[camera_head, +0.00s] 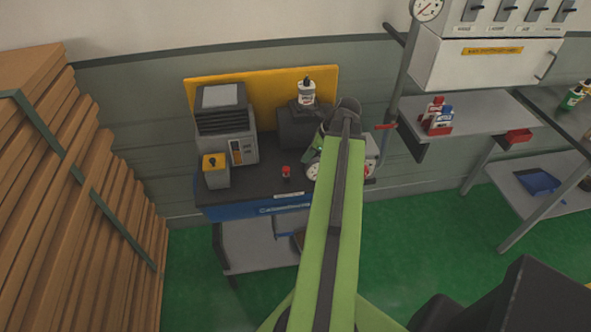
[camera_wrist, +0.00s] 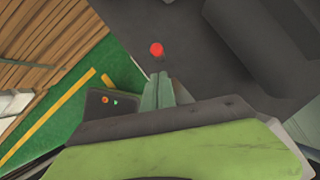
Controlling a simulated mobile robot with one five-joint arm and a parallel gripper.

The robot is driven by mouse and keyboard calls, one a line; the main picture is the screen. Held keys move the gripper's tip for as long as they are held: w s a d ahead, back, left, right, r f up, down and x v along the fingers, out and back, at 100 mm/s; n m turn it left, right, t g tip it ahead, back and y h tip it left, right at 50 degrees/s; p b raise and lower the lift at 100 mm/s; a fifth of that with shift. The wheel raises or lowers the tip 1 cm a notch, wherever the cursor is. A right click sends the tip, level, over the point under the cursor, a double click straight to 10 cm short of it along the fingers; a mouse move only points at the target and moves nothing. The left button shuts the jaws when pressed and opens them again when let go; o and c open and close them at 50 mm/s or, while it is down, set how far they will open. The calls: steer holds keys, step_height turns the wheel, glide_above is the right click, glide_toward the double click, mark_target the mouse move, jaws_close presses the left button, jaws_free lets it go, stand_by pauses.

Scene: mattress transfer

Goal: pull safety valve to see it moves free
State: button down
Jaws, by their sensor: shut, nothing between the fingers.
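A small red-topped piece (camera_head: 286,172), which looks like the safety valve, stands on the dark top of the workbench (camera_head: 262,187), near its front edge. In the wrist view a round red knob (camera_wrist: 156,49), apparently the same piece, shows just beyond my fingertips. My gripper (camera_wrist: 160,78) is shut and empty, its pale green fingers together. A small gap shows between the fingertips and the knob. In the head view my arm hides most of the gripper and part of the bench right of the red piece.
A grey vented machine (camera_head: 225,125) and a yellow-topped box (camera_head: 215,170) stand left on the bench. A white bottle (camera_head: 306,93) stands at the back. A round gauge (camera_head: 313,171) sits beside my arm. Stacked planks (camera_head: 70,190) fill the left. Green floor (camera_head: 410,240) is open at right.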

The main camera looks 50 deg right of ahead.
mark_target(288, 174)
steer(key=b+x, duration=0.9)
steer(key=x, duration=0.1)
steer(key=shift+f, duration=0.15)
step_height(288, 174, up, 3)
steer(key=p, duration=0.2)
steer(key=shift+p, duration=0.35)
steer(key=shift+f, duration=0.2)
steer(key=p+v, duration=0.8)
steer(key=v, duration=0.2)
steer(key=shift+p, duration=0.3)
